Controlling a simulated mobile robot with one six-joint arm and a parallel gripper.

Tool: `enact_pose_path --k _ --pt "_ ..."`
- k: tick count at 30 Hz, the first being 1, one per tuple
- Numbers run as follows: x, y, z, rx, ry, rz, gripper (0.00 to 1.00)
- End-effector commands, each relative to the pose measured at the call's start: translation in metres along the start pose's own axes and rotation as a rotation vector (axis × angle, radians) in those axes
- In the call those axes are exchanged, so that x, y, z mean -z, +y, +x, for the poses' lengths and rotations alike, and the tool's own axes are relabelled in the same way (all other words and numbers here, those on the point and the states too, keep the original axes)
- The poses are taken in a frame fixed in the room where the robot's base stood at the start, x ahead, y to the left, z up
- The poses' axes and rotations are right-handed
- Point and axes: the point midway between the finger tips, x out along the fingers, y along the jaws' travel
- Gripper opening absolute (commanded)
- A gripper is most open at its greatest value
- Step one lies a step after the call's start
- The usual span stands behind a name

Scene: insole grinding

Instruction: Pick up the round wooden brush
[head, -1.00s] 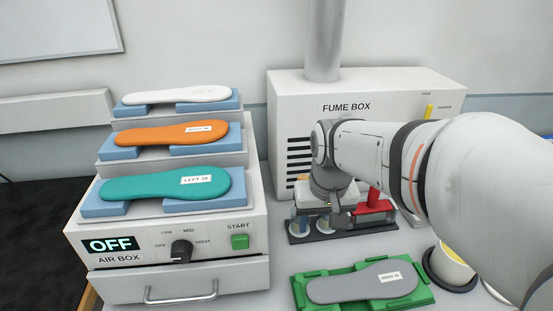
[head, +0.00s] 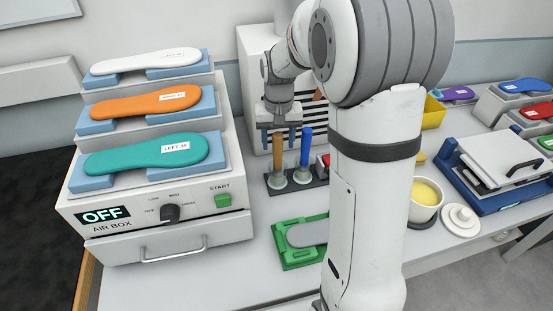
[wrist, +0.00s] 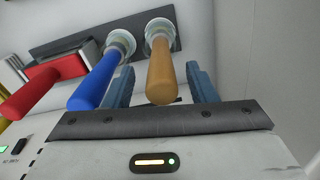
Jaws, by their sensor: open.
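The wooden brush (head: 278,155) stands upright in a dark rack (head: 318,184), tan handle up, its lower end at a pale round cup. In the wrist view its tan handle (wrist: 161,78) lies between the two blue fingers, with a gap on each side. My gripper (head: 281,138) is open above the rack, pointing down, its fingers around the upper end of the handle; it also shows in the wrist view (wrist: 160,68). The brush head is mostly hidden. A blue-handled tool (head: 306,147) stands close to the right of the wooden one.
A red-handled tool (wrist: 45,85) is beyond the blue one. The fume box (head: 250,70) stands behind the rack. A green tray (head: 283,256) with a grey insole is in front. The air box (head: 135,232) with several insoles is at the left.

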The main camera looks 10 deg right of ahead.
Motion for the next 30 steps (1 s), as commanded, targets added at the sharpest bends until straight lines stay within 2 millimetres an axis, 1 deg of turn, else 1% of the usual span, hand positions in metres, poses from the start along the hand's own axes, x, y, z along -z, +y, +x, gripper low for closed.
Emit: enact_pose_path --k 3,6,14,30 --pt "-0.001 -0.001 0.017 -0.001 -0.004 0.0 0.52" --pt "-0.001 -0.001 0.026 0.0 -0.003 0.0 0.52" --pt "-0.001 -0.001 0.03 0.0 0.0 0.001 0.52" --pt "0.0 -0.001 0.029 0.0 0.0 0.002 0.08"
